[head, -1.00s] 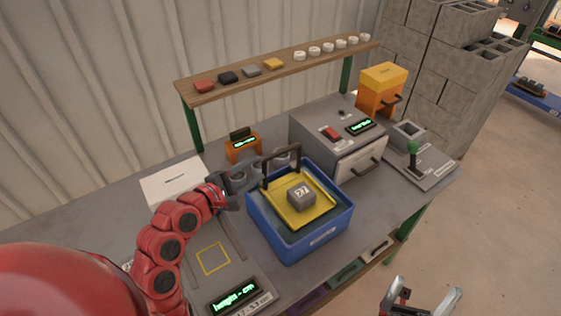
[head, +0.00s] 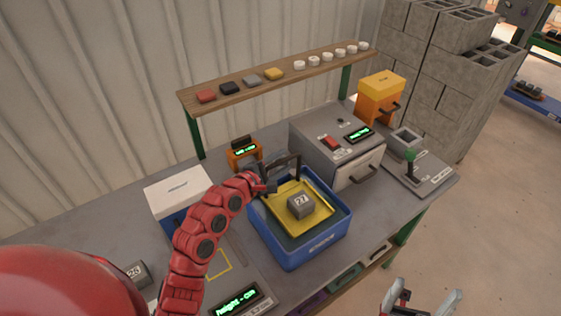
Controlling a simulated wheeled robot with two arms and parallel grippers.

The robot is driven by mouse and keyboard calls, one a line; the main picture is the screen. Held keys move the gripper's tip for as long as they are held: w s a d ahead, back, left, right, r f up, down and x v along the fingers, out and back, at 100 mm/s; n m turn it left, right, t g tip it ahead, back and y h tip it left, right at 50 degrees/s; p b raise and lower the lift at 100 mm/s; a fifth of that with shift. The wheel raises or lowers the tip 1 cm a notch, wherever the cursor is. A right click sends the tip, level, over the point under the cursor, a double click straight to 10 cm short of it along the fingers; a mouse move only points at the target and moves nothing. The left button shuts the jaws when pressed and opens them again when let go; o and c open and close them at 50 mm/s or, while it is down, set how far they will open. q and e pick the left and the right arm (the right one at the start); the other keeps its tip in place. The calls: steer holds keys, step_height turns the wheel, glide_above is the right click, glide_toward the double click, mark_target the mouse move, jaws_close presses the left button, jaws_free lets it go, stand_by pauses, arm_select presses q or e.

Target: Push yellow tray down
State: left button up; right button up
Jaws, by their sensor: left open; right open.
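The yellow tray (head: 318,218) sits inside the blue bin (head: 300,256), tilted little if at all, with a grey block (head: 300,204) marked 27 on it. A dark upright handle (head: 284,160) rises from the tray's back left side. My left gripper (head: 269,187) is at the tray's back left corner, beside the handle's left post. It is open, though its fingers are small and partly hidden; I cannot tell whether it touches the tray or handle. My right gripper (head: 424,302) is open and empty at the bottom right, away from the table.
A grey machine (head: 338,145) with a front handle stands behind and right of the bin. A small orange display (head: 244,153) is behind it. A white-topped box (head: 180,190) is at left. A shelf (head: 240,90) with colored blocks and white rings spans the back. A green-knobbed lever (head: 411,160) is right.

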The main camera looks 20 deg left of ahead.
arm_select(q)
jaws_close()
stand_by(1.3)
